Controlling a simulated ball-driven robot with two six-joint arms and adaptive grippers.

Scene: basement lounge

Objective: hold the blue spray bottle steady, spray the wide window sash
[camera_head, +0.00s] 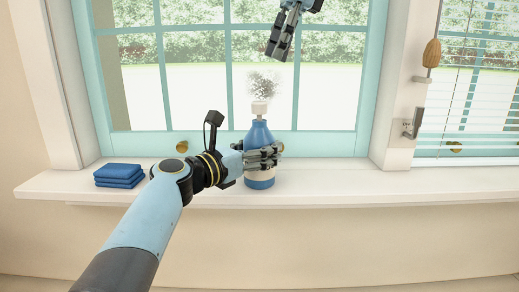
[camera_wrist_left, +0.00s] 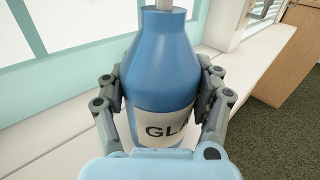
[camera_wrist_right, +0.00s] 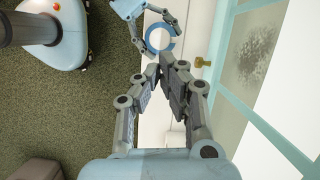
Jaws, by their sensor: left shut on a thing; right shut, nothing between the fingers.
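The blue spray bottle (camera_head: 257,138) stands upright on the sill, with a white top and a pale label. My left gripper (camera_head: 265,158) is shut around its body; in the left wrist view the fingers flank the bottle (camera_wrist_left: 160,55) on both sides. My right gripper (camera_head: 276,48) is shut and empty, above the bottle and apart from it. The wide window sash (camera_head: 226,60) has a teal frame and several panes. A dark speckled patch (camera_head: 265,83) shows on its glass just above the bottle top, and also in the right wrist view (camera_wrist_right: 257,55).
Folded blue cloths (camera_head: 119,175) lie on the white sill (camera_head: 340,183), left of my left wrist. At the right are a narrower window with blinds (camera_head: 475,90), a wooden cord pull (camera_head: 432,53) and a wall switch (camera_head: 408,127). The sill right of the bottle is clear.

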